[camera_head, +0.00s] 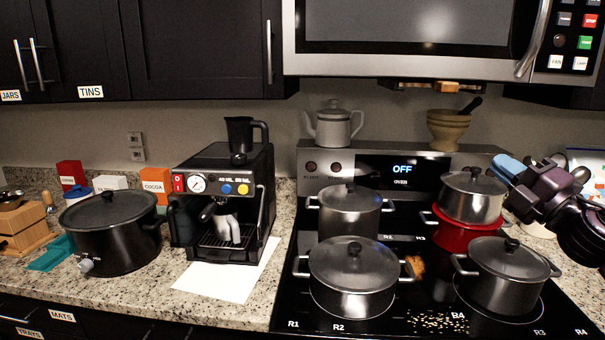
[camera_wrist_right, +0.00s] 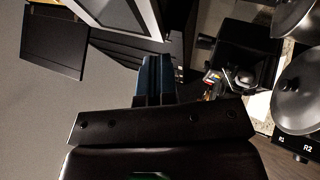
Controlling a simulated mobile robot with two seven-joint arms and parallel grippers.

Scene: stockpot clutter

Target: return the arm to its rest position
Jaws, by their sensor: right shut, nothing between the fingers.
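My right arm comes in from the right in the head view. Its gripper (camera_head: 508,168) points left with blue fingertips, in the air at the stove's right side near the steel pot (camera_head: 470,197) that sits in a red pot (camera_head: 466,233). Whether the fingertips touch that pot cannot be told. In the right wrist view the blue fingers (camera_wrist_right: 154,78) are together, with nothing between them. My left gripper is not in view.
The stove also holds a back-left pot (camera_head: 348,214), a front-left pot (camera_head: 352,278) and a front-right pot (camera_head: 506,275), all lidded. A mortar (camera_head: 449,132) and a kettle (camera_head: 334,127) stand behind. A microwave (camera_head: 420,40) hangs above. A coffee machine (camera_head: 228,165) stands left.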

